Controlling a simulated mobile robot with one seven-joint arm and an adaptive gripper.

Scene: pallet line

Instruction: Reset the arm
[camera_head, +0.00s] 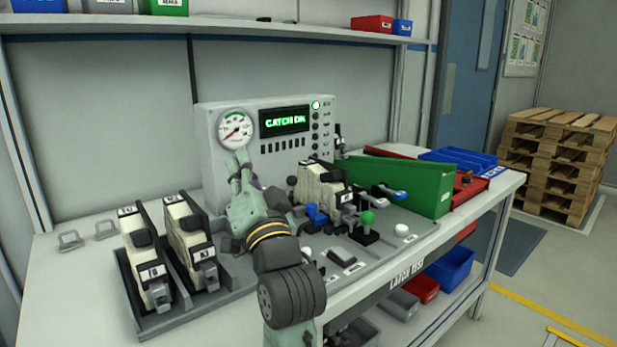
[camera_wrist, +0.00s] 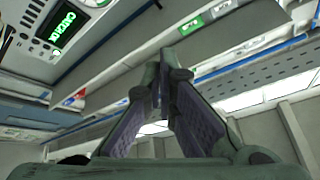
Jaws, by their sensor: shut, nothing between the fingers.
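My gripper (camera_head: 238,165) is raised over the bench in the head view, its fingers pointing up in front of the grey test panel (camera_head: 212,150). In the wrist view my gripper (camera_wrist: 163,62) shows its two fingers meeting at the tips, with nothing between them. My arm runs from the front edge of the bench up to it and hides part of the bench and panel.
Two cream units, one left (camera_head: 147,262) and one right (camera_head: 188,240), stand in a dark rack at left. Another cream unit (camera_head: 320,185) sits in the fixture, beside levers with blue and green (camera_head: 367,218) knobs. A green bin (camera_head: 410,185) stands at right; a shelf (camera_head: 200,27) runs above.

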